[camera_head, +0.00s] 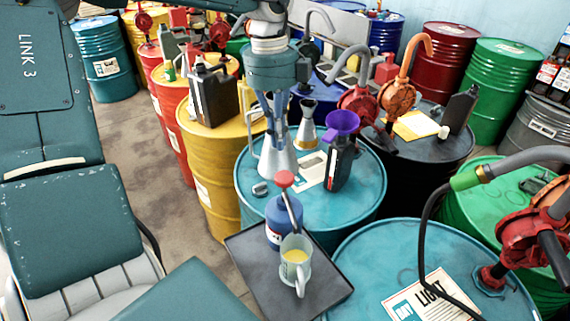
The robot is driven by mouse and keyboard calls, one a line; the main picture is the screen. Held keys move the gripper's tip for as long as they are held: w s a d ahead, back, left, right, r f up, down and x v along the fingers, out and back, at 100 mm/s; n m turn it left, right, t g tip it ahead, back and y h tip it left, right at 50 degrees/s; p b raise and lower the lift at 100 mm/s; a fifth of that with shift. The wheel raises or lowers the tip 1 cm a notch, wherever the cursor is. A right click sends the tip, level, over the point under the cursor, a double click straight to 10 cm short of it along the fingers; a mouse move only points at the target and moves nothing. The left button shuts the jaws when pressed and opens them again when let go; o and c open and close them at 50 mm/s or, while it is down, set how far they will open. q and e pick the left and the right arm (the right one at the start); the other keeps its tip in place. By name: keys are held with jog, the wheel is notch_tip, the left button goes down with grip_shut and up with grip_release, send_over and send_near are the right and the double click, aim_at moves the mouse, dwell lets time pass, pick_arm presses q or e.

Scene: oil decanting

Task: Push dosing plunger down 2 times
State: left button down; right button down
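The dosing plunger has a red knob (284,179) on a thin stem and stands up from a blue bottle (279,218). A clear measuring jug (297,268) with yellow liquid in it stands in front of the bottle, at the plunger's spout. Bottle and jug stand on a dark tray (248,262). My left gripper (279,143) points down from the top of the view, above the red knob and apart from it. Its fingers look close together, with nothing seen between them. My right gripper is not in view.
Red and orange hand pumps (398,97) rise on the right. A blue drum (385,262) is at the front right.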

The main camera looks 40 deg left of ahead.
aim_at(283, 175)
pick_arm(q)
jog(key=shift+w+d+f+b, duration=0.1)
jog(key=shift+f+b, duration=0.2)
jog(key=shift+f, duration=0.25)
jog(key=f+b, duration=0.1)
jog(key=f, duration=0.1)
jog(key=f+b, duration=0.1)
jog(key=f, duration=0.2)
jog(key=shift+d+b, duration=0.2)
jog(key=shift+b, duration=0.1)
jog(key=shift+d+f, duration=0.1)
jog(key=shift+f, duration=0.35)
